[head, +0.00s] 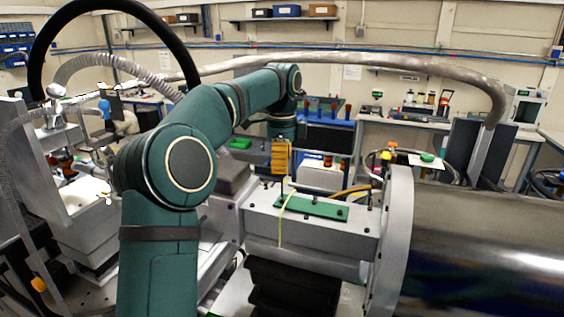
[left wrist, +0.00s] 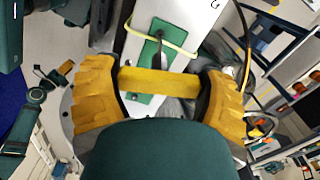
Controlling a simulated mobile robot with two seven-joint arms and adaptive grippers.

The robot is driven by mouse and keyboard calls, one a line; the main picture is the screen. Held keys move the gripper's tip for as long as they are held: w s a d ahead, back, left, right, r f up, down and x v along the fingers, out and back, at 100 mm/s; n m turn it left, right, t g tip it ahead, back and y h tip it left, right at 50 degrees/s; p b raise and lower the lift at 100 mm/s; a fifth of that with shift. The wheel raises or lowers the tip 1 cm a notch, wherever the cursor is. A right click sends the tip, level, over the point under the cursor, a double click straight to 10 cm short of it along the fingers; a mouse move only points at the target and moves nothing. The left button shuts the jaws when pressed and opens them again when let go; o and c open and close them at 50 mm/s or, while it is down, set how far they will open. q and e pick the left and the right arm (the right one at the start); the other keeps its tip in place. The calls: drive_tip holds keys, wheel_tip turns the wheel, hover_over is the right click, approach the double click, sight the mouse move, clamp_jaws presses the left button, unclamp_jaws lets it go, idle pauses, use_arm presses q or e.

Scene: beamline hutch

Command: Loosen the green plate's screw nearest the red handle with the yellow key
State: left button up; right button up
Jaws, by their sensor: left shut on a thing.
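My left gripper (head: 281,160) is above the left end of the green plate (head: 316,207). In the left wrist view, its two ridged yellow fingers (left wrist: 160,88) are shut on the yellow key's bar-shaped handle (left wrist: 152,81). A thin dark shaft runs from the handle toward the plate, which also shows in the left wrist view (left wrist: 139,105). I cannot tell whether the key's tip sits in a screw. Dark screw heads (head: 340,212) show on the plate. I cannot clearly pick out the red handle. My right gripper is not in view.
The plate lies on a grey metal block (head: 345,237). A yellow cord (head: 280,229) hangs over its front. A large metal cylinder with a flange (head: 398,240) stands to the right. A curved pipe (head: 400,63) passes overhead, with benches (head: 410,122) behind.

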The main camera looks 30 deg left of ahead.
use_arm(q)
drive_tip(key=m, duration=0.4)
idle(0.3)
drive_tip(key=shift+f+b, duration=0.3)
drive_tip(key=shift+f, duration=0.25)
idle(0.6)
drive_tip(key=shift+r+n+p, duration=0.15)
drive_tip(key=shift+n+p, duration=0.3)
drive_tip(key=shift+n, duration=1.65)
